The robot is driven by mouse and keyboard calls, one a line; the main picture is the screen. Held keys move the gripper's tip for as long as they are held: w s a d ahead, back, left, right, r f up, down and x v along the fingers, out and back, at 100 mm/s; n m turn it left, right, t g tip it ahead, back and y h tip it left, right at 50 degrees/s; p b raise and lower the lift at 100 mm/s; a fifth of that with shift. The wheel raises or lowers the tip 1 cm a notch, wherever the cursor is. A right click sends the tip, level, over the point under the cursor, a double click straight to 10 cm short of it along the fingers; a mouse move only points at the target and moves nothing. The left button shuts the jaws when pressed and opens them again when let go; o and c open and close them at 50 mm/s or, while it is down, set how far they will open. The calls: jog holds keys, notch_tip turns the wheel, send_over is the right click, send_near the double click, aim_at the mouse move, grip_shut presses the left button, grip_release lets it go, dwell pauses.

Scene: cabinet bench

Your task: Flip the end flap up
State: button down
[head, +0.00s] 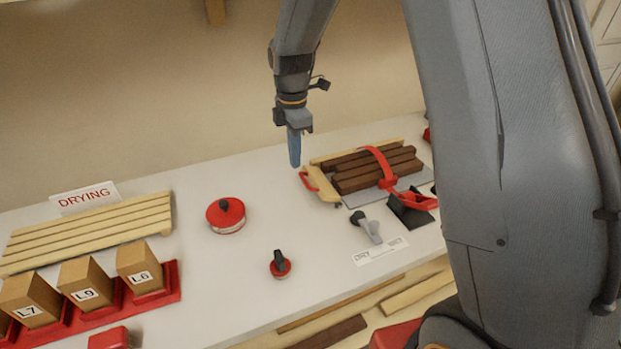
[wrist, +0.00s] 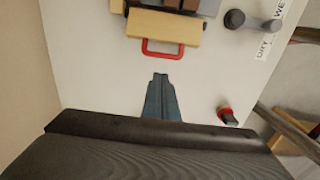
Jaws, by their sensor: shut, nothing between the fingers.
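The end flap (head: 321,186) is a pale wooden board with a red loop handle (head: 307,181), at the left end of a stack of dark brown boards (head: 372,168). In the wrist view the flap (wrist: 163,27) lies near the top, its red handle (wrist: 162,53) pointing toward my gripper. It looks lowered outward; its exact tilt is hard to tell. My gripper (head: 295,162) points down with blue fingers shut and empty, close to the handle's left in the head view. In the wrist view the fingertips (wrist: 161,76) are apart from the handle.
A red strap (head: 383,170) crosses the boards. A grey lever (head: 368,229) stands in front by a DRY/WET label (head: 381,251). A round red-lidded tin (head: 226,215) and a red-based black knob (head: 280,264) are left. A slatted rack (head: 90,230) and labelled boxes (head: 87,283) stand far left.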

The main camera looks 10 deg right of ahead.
jog(key=r+p, duration=0.2)
jog(key=r, duration=0.1)
jog(key=r+p, duration=0.1)
jog(key=r, duration=0.1)
jog(key=shift+a+r, duration=0.15)
jog(key=shift+a, duration=0.1)
jog(key=shift+s, duration=0.1)
dwell(0.3)
